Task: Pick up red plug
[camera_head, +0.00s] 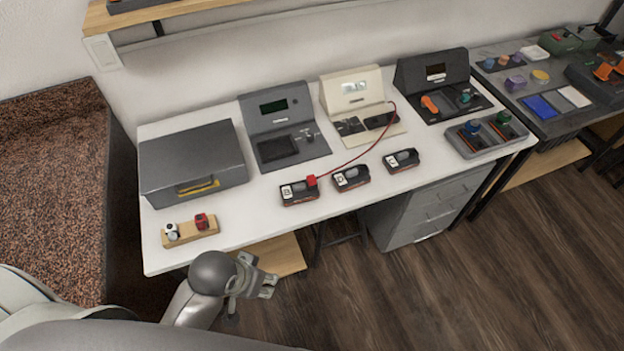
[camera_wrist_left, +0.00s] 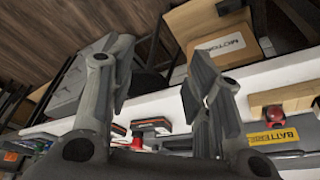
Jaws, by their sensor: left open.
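A red plug (camera_head: 201,220) sits on a small wooden block (camera_head: 188,237) at the front left of the white table, beside a white plug (camera_head: 172,231). A second red plug (camera_head: 311,180) sits on the left battery (camera_head: 299,193), with a red cable running to the cream device (camera_head: 352,91). My left gripper (camera_head: 268,284) is open and empty, in front of the table edge and to the right of the wooden block. In the left wrist view, its fingers (camera_wrist_left: 157,75) are spread; a red plug (camera_wrist_left: 275,113) on the block shows at the right. My right gripper is not in view.
A grey case (camera_head: 193,163) with a yellow label lies behind the block. Two more batteries (camera_head: 350,179) (camera_head: 401,161) stand to the right. A cardboard box (camera_wrist_left: 222,45) is below the table. The table front between block and batteries is clear.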

